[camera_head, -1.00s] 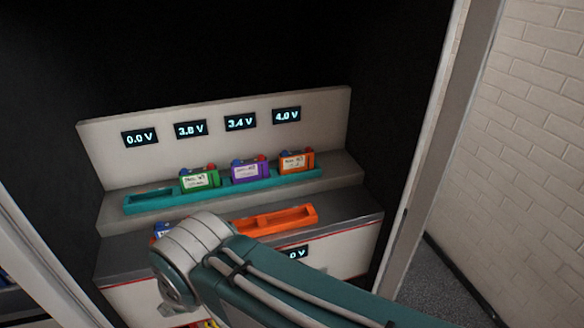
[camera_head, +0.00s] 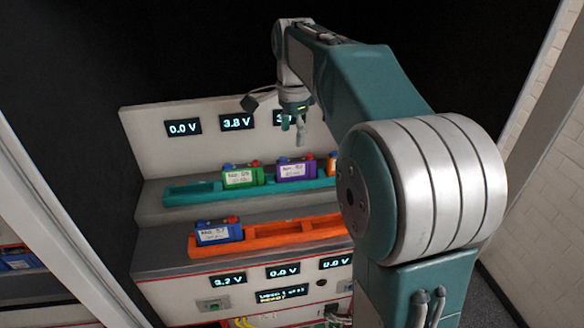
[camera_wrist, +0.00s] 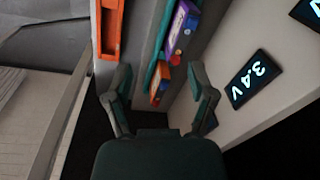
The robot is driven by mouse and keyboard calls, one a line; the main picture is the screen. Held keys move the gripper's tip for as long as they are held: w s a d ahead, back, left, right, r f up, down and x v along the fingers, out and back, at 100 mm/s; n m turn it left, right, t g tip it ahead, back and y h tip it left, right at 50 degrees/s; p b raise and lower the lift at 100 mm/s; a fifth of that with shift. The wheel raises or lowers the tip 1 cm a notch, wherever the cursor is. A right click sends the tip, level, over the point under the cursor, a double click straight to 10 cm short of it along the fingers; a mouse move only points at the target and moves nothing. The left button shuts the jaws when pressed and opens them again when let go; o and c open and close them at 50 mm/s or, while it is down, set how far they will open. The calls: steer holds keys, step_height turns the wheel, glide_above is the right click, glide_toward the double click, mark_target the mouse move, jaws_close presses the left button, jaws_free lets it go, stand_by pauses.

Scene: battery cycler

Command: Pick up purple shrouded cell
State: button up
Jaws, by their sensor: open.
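The purple cell (camera_head: 296,171) stands in the teal upper tray, between a green cell (camera_head: 243,175) and an orange cell (camera_head: 332,163) partly hidden by my arm. In the wrist view the purple cell (camera_wrist: 178,35) shows near the top, with the orange cell (camera_wrist: 160,80) closer to my fingers. My gripper (camera_head: 293,126) is open and empty, pointing down above the purple cell and apart from it. In the wrist view my gripper (camera_wrist: 165,85) has its fingers spread on either side of the teal tray's end and the orange cell.
The teal tray (camera_head: 190,190) has an empty slot at its left. A lower orange tray (camera_head: 290,232) holds a blue cell (camera_head: 218,231) at its left; the rest of it looks empty. A back panel (camera_head: 150,130) with voltage displays rises close behind the cells.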

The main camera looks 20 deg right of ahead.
mark_target(296, 160)
steer(key=w+d+m, duration=0.1)
steer(key=w+d+f+m, duration=0.1)
steer(key=w, duration=0.1)
steer(key=w+d+f+m+g, duration=0.1)
steer(key=w, duration=0.1)
steer(key=shift+f+m, duration=0.2)
steer(key=shift+m, duration=0.2)
step_height(296, 160, down, 11)
steer(key=shift+r, duration=0.1)
jaws_close()
